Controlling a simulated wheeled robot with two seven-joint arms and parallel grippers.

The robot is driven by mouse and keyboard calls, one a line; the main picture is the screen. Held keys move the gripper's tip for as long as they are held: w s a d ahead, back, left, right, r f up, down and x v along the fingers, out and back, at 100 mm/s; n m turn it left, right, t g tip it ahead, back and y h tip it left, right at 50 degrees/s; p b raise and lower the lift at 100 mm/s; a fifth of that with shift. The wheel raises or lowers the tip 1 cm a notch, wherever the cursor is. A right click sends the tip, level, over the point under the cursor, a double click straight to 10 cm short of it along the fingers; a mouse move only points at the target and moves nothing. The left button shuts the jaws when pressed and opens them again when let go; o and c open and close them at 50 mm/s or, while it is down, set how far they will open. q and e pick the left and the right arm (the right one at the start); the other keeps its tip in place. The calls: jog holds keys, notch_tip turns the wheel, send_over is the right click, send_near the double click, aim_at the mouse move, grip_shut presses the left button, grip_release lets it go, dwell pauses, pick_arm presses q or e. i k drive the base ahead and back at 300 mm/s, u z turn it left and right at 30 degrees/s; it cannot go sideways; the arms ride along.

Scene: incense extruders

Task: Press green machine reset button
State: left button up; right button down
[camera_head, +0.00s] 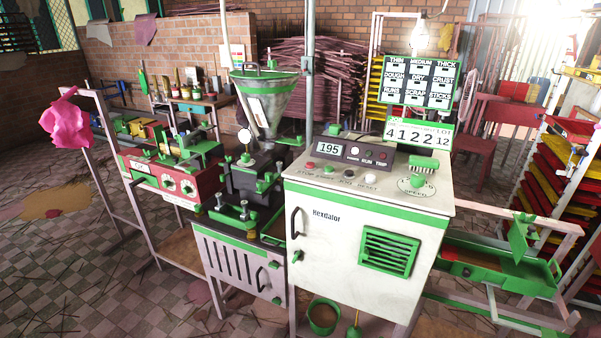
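A red button (310,165) is at the left, then a green button (328,169), then a black button (348,174). A pale button (371,178) is at the right end of the row, and the small label below it seems to read RESET. A display (327,149) behind the row reads 195, beside RUN and TRIP lamps. Neither of my grippers is in view.
A speed dial (416,184) and a green brush-like object (423,163) sit right of the buttons. A metal hopper (265,100) and a red control box (178,182) stand to the left. A counter sign (418,133) stands behind the panel. The space above the buttons looks clear.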

aim_at(369, 178)
jog(key=u, duration=2.2)
jog(key=i, duration=1.95)
jog(key=z, duration=3.05)
